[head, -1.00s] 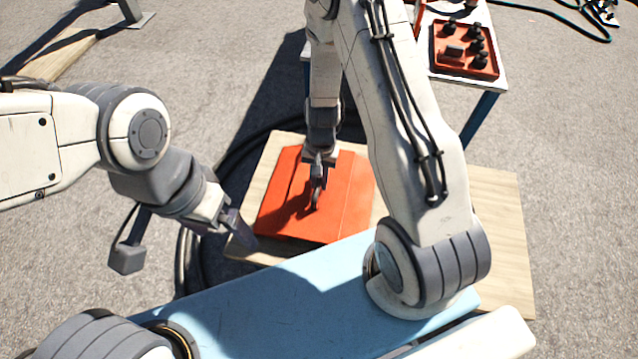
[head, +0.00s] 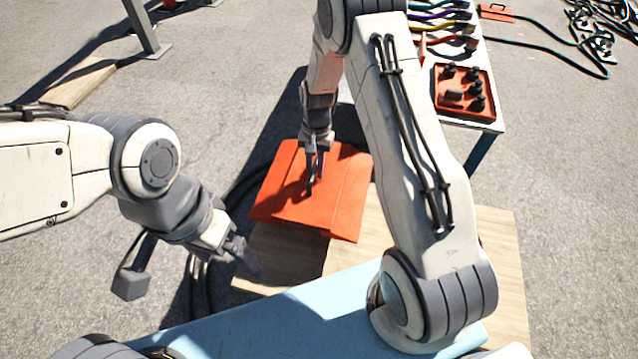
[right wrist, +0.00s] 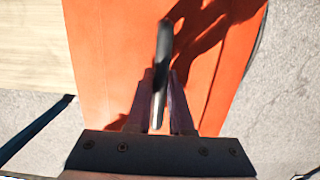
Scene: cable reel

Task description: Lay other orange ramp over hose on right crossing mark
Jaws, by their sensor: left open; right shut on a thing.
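The orange ramp (head: 345,205) is a folded plate with a handle on top, held level or slightly tilted above a pale wooden board. My right gripper (head: 312,180) is shut on the handle from above. In the right wrist view, its fingers (right wrist: 160,105) pinch the dark upright handle over the orange plate (right wrist: 105,65). My left gripper (head: 248,262) is open and empty, left of and lower than the ramp. A black hose (head: 240,190) runs on the ground left of the board. No crossing mark can be made out.
The wooden board (head: 490,260) lies below the ramp. A small orange piece (head: 495,12) lies at a dark hose (head: 545,58) far back.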

